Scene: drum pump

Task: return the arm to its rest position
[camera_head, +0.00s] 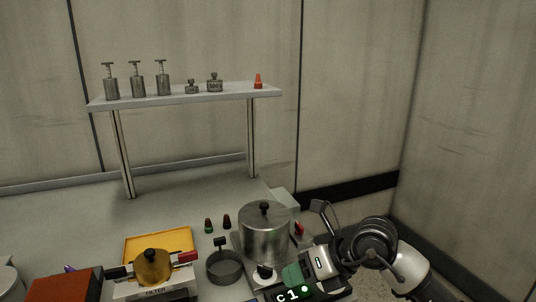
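My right arm comes in from the lower right, with a white link and dark ringed joints. Its gripper (322,262) is low in the picture, just right of a steel pot with a lid (265,236). A green piece (293,274) shows beside it, and I cannot tell whether the gripper touches it. The fingertips are not clear, so I cannot tell whether the gripper is open or shut. My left arm and gripper are not in view.
A raised shelf (185,98) holds several metal pieces and a red cone (258,81). Below are a yellow tray (158,240), a brass-coloured pot (152,267), a dark round holder (225,267) and a red-brown box (66,286). The grey bench (180,209) is clear behind them.

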